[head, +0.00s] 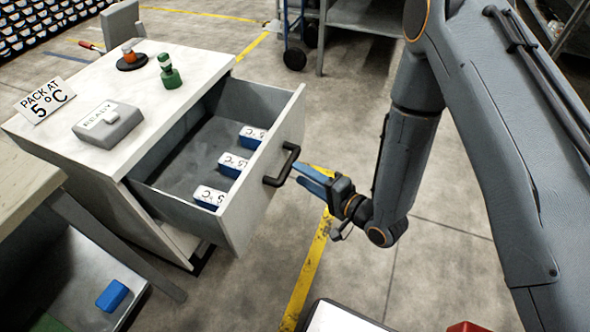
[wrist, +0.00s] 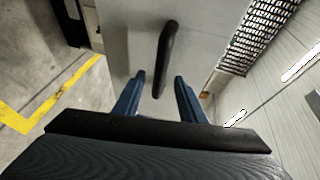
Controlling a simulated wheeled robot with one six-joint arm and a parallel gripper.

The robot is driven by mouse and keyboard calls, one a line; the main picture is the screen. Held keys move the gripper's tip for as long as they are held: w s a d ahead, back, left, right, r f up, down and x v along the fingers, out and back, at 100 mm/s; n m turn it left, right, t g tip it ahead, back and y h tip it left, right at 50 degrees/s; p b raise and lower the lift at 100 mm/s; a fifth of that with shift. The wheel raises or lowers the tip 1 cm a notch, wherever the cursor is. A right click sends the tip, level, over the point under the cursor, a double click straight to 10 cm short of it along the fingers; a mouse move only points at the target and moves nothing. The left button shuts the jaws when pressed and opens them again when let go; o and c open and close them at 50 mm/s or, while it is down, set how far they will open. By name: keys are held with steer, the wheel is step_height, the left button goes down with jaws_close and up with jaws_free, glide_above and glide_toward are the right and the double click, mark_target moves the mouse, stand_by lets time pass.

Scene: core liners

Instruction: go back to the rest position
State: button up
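My gripper (head: 306,178) is just outside the pulled-out drawer (head: 258,195) of the white-topped cabinet, close to its black handle (head: 283,166). In the wrist view my gripper (wrist: 158,84) has its two blue fingers spread apart with nothing shut between them. The handle (wrist: 166,55) shows between and beyond the fingertips. I cannot tell whether its near end lies between the fingers. My arm reaches down from the upper right in the head view. Inside the drawer stand three blue packs with white 5°C labels (head: 232,165) along the front panel.
A blue block (head: 112,295) lies lower left. Floor right of the drawer is clear beyond my arm.

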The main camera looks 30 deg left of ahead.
steer(key=shift+s+d+r, duration=0.15)
steer(key=shift+s+d, duration=0.05)
steer(key=shift+d, duration=0.45)
steer(key=w+d+r+n+t+h+p, duration=0.2)
steer(key=w+d+r+h, duration=0.35)
steer(key=w+d, duration=0.5)
steer(key=w+d+r+h+p, duration=0.15)
steer(key=d+r+h, duration=0.35)
steer(key=d, duration=0.6)
steer(key=s+d+r+g+h+p, duration=0.1)
steer(key=s+d+r+g+h, duration=0.1)
steer(key=s+d+r, duration=0.35)
steer(key=s+d+r+g+h, duration=0.1)
steer(key=s+d+r+h, duration=0.15)
steer(key=d, duration=0.55)
steer(key=s+d+r+g+p, duration=0.1)
steer(key=s+d+r+g, duration=0.3)
steer(key=s+r, duration=0.3)
steer(key=s, duration=0.4)
steer(key=shift+n, duration=0.4)
